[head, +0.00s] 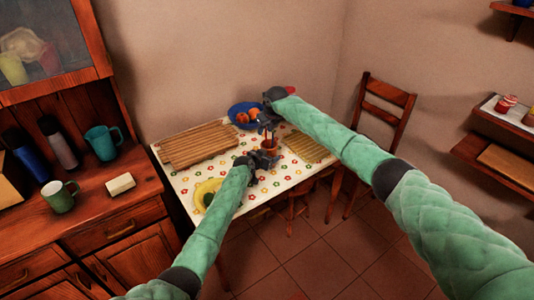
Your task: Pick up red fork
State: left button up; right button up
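A reddish-brown cup (271,148) stands on the flowered table, between my two grippers. My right gripper (268,126) points down just above the cup, by its rim. My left gripper (264,161) is low at the cup's front left side. I cannot tell whether either gripper touches the cup or is open or shut. I cannot make out a red fork clearly; the cup's opening is partly hidden by my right gripper. A small red spot shows by my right wrist, and I cannot tell what it is.
The table (180,182) also bears a slatted wooden mat (198,145), a yellowish mat (308,146), a blue bowl (234,109) with orange-red fruit and a yellow plate (201,192). A chair (387,93) stands behind right. A cabinet with mugs is at left, shelves at right.

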grip_shut()
notch_tip(320, 180, up, 18)
dwell(0.7)
pick_arm(q)
jog(key=o, duration=1.1)
jog(key=shift+c, duration=0.2)
